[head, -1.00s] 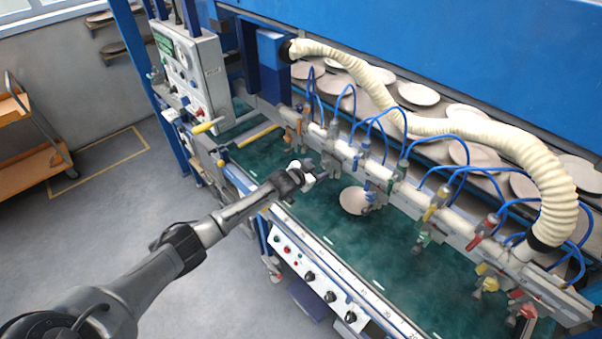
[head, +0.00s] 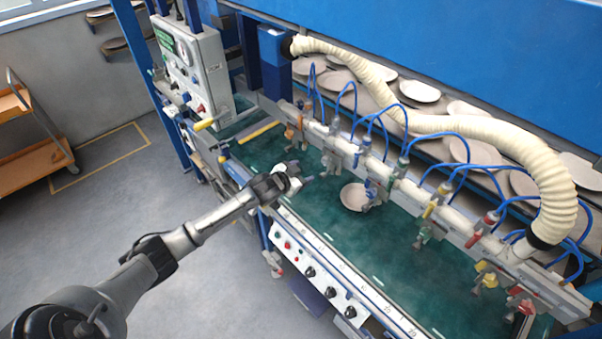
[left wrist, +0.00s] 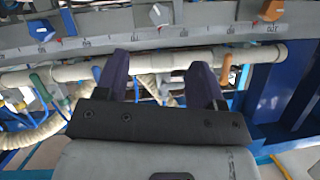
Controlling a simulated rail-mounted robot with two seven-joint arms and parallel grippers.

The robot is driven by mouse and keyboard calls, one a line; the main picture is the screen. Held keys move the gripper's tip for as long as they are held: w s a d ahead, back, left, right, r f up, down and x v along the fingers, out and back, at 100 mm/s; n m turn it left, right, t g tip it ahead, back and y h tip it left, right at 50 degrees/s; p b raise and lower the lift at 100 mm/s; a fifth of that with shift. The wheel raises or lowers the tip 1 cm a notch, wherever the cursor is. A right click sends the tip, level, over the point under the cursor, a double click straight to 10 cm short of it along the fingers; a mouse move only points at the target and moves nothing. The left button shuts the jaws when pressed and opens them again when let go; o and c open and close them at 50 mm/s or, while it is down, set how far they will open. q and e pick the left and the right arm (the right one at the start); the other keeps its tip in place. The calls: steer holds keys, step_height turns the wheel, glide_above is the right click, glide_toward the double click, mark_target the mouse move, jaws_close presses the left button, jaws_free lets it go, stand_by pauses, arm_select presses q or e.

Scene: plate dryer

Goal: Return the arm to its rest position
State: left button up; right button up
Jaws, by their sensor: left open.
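My left arm reaches in from the lower left of the head view. My left gripper (head: 304,174) is over the front part of the green bed of the plate dryer (head: 300,222), left of a round plate (head: 354,196). Its two dark fingers are spread apart in the left wrist view (left wrist: 158,78), with nothing held between them. The beige pipe of the machine shows beyond the fingertips there. My right gripper is not in view.
A manifold bar with nozzles and blue hoses (head: 345,148) runs close beyond the gripper. A thick cream hose (head: 470,128) arches over it. A control box (head: 195,70) stands at the left. Open floor (head: 110,215) lies left of the machine.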

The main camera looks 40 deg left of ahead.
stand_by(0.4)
arm_select(q)
steer(key=s+d+r+m+g+y, duration=0.1)
steer(key=s+d+r+g, duration=0.15)
steer(key=s+d, duration=0.5)
steer(key=s+d+r+g+y, duration=0.1)
steer(key=s+d+g, duration=0.2)
steer(key=s+d, duration=0.5)
steer(key=s+d+f+g+h, duration=0.1)
steer(key=s+d+f, duration=0.2)
steer(key=s, duration=0.5)
steer(key=s+d+f+n+g+h, duration=0.1)
steer(key=s+d+f+g, duration=0.1)
steer(key=s+f, duration=0.35)
steer(key=s+d+f+g+h, duration=0.1)
steer(key=s+d, duration=0.2)
steer(key=s, duration=0.6)
step_height(320, 180, up, 14)
steer(key=s+p, duration=0.1)
steer(key=p, duration=1.4)
steer(key=shift+r, duration=0.15)
